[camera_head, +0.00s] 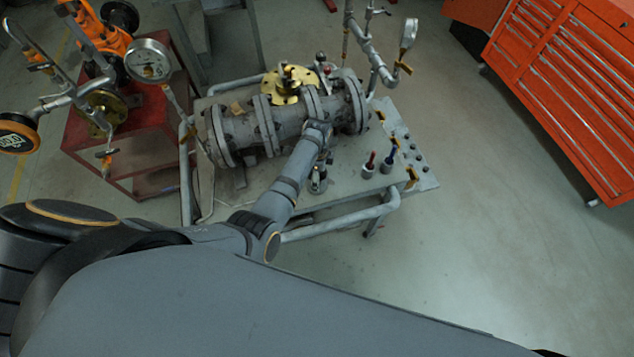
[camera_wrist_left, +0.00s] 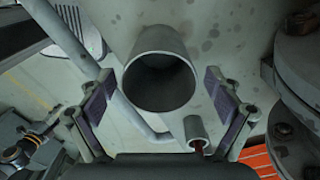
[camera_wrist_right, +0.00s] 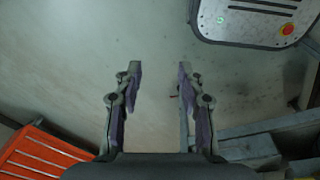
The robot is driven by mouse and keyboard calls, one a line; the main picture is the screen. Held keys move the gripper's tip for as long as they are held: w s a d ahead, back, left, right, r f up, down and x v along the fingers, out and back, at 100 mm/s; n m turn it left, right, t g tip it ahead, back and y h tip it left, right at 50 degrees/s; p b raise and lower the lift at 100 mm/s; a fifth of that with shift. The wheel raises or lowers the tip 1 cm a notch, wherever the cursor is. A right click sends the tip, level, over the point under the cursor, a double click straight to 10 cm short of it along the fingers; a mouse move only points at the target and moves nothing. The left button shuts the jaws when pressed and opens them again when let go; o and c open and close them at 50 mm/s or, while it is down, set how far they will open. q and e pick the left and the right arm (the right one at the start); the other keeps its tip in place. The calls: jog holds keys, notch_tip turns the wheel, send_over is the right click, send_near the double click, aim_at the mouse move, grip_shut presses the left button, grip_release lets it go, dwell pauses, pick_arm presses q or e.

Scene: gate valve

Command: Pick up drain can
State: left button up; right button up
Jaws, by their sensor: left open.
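The drain can looks to be the grey open-topped cylinder (camera_wrist_left: 160,45) in the left wrist view, with a dark hollow inside. My left gripper (camera_wrist_left: 158,82) is open, with one finger on either side of the can's rim and gaps between them. In the head view my left gripper (camera_head: 318,182) hangs over the bench in front of the flanged valve body (camera_head: 272,125); the can is hard to make out there. My right gripper (camera_wrist_right: 158,78) is open and empty above bare floor, outside the head view.
A red tool cabinet (camera_head: 570,85) stands right, with clear floor between.

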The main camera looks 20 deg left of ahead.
pick_arm(q)
jog(key=f+b, duration=0.5)
jog(key=shift+a, duration=0.25)
jog(key=shift+r, duration=0.2)
jog(key=shift+c, duration=0.3)
jog(key=shift+s, duration=0.15)
jog(key=c, duration=1.2)
jog(key=shift+c, duration=0.2)
